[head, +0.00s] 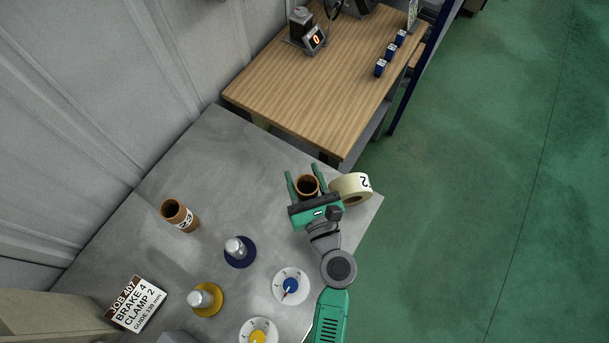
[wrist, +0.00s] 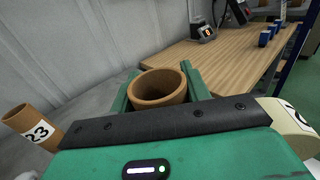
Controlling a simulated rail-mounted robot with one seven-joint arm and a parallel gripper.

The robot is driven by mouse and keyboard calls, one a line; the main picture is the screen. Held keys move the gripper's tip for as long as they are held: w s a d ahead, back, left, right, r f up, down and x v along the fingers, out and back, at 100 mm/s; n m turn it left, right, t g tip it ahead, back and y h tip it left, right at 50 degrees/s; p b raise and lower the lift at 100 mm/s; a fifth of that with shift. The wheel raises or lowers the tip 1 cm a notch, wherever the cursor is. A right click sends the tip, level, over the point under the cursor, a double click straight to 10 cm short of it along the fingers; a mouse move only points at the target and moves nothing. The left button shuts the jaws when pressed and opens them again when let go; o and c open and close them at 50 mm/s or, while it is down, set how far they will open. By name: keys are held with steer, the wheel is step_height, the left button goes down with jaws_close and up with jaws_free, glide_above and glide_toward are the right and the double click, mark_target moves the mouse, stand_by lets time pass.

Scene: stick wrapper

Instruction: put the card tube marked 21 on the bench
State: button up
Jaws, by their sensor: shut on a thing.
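My gripper (head: 304,178) is shut on a brown card tube (head: 307,185) near the far right corner of the grey table. The tube's open top shows between the two green fingers in the wrist view (wrist: 158,86). Its marking is hidden, and I cannot tell whether its base touches the grey table. Another brown card tube (head: 180,215), marked 23, stands on the grey table to the left. The wooden bench (head: 330,85) lies beyond the grey table's far edge.
A cream roll (head: 347,187) with a partly visible number sits close to my gripper's right. Two knobs, dials and a job sign (head: 137,304) occupy the grey table (head: 215,140). The bench bears a counter (head: 314,38) and blue blocks (head: 380,68); its near middle is clear.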

steer(key=s+a+r, duration=0.1)
steer(key=s, duration=1.4)
steer(key=shift+s+a, duration=0.2)
